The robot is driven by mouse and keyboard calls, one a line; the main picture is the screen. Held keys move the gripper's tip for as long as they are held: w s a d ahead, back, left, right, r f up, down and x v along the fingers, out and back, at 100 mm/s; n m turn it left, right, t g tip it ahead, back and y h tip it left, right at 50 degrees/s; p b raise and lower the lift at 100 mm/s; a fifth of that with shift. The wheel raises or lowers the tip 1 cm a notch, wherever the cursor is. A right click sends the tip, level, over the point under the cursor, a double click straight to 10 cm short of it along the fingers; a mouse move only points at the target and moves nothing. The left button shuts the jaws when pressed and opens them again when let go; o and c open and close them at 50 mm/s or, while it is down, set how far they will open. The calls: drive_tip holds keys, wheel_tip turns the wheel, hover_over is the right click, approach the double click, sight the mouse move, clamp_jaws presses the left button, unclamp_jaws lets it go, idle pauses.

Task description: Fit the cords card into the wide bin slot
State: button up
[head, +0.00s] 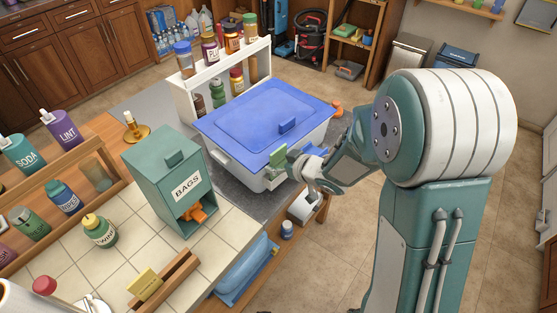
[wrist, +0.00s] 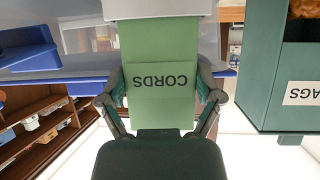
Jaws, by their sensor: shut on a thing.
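My gripper (wrist: 160,98) is shut on the green cords card (wrist: 160,50), with a finger at each side of it. The word CORDS reads upside down in the wrist view. In the head view the card (head: 277,157) stands upright beside the front side of the white bin (head: 243,172), just below the blue lid (head: 265,110). My gripper (head: 300,172) is on the right of the card there. In the wrist view a pale strip (wrist: 160,10) crosses the card's far end. The slot itself is not clear, and I cannot tell whether the card is in it.
A green BAGS box (head: 160,165) stands left of the bin on the tiled counter (head: 225,222). A white rack with bottles (head: 225,58) stands behind the bin. A wooden rail with a yellow card (head: 145,282) is at the front. Open floor lies right.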

drive_tip(key=shift+f, duration=0.55)
drive_tip(key=o, duration=0.6)
drive_tip(key=shift+o, duration=0.2)
drive_tip(key=v, duration=1.1)
drive_tip(key=shift+s+d+r, duration=0.2)
drive_tip(key=shift+s+d, duration=0.05)
